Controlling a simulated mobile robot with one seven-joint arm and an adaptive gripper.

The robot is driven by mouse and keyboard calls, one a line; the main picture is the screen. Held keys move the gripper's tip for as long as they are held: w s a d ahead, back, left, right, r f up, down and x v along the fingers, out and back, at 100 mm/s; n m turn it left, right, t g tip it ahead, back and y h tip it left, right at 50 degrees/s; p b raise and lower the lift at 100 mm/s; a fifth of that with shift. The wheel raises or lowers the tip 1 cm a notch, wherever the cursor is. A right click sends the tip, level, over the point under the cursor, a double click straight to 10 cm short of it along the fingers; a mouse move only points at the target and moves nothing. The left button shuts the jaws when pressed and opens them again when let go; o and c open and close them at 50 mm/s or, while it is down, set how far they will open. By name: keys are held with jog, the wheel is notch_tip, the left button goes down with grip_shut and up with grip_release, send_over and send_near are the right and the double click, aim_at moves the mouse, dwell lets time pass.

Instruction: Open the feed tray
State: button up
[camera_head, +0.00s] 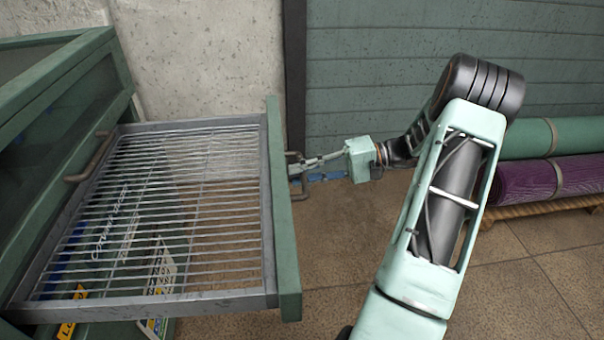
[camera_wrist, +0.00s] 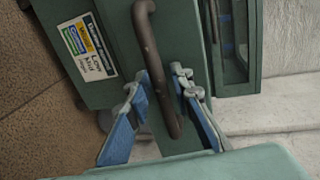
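The feed tray (camera_head: 272,205) is a pulled-out drawer with a metal wire grid and a green front panel, extending far out of the green cabinet on the left. Its dark curved handle (camera_wrist: 158,70) is on the front panel and also shows in the head view (camera_head: 297,178). My gripper (camera_head: 300,168) is at this handle. In the wrist view its two blue-padded fingers (camera_wrist: 164,82) stand apart, one on each side of the handle. I cannot tell whether either finger touches it.
The green cabinet (camera_head: 45,165) has another handle (camera_head: 90,158) behind the tray. Labels show below the grid. Rolled green (camera_head: 528,138) and purple (camera_head: 550,182) rugs lie on a pallet at right. Tiled floor (camera_head: 345,245) is clear before the tray.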

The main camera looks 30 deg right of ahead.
jog(key=shift+o, duration=0.3)
jog(key=v, duration=1.2)
